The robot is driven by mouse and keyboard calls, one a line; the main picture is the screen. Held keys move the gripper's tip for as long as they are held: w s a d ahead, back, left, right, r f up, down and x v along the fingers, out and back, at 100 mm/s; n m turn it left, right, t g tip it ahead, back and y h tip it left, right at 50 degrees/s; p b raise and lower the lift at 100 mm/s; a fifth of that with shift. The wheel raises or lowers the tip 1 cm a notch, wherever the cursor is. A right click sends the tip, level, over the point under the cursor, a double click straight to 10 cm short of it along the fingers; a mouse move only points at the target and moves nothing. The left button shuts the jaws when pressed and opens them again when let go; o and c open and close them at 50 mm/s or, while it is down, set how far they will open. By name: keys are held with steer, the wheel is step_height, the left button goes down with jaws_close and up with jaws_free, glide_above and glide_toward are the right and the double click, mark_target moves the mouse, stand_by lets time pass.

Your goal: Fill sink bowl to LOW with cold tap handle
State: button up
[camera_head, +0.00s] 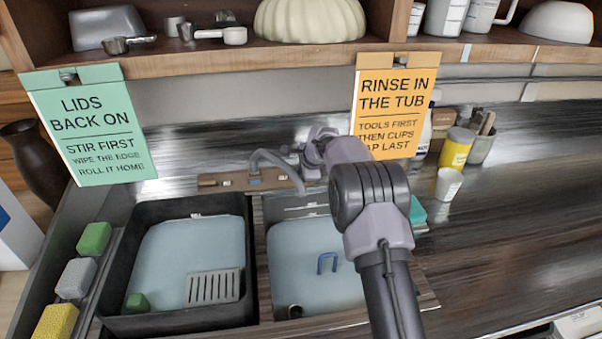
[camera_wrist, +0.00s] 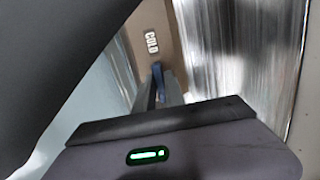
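The sink bowl (camera_head: 300,268) is the right basin in the head view, with pale bluish water or floor in it; I cannot tell which. Faint level lines show on its back wall (camera_head: 305,208), too small to read. The curved spout (camera_head: 277,165) reaches over it from the brown tap plate (camera_head: 225,182). My gripper (camera_head: 312,160) is at the right end of that plate. In the wrist view, the COLD label (camera_wrist: 151,43) lies just beyond the blue cold tap handle (camera_wrist: 158,72). My close-set fingertips (camera_wrist: 160,88) are at the handle; whether they grip it is unclear.
A dark tub (camera_head: 120,265) with a grate (camera_head: 212,288) and a green sponge stands left. A blue hook-like piece (camera_head: 327,263) is in the sink bowl. Signs hang behind: green (camera_head: 92,130), orange (camera_head: 395,105).

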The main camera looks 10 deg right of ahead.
steer(key=o, duration=0.3)
steer(key=p+v, duration=0.3)
steer(key=v, duration=1.4)
steer(key=shift+s+r, duration=0.15)
steer(key=shift+s, duration=0.05)
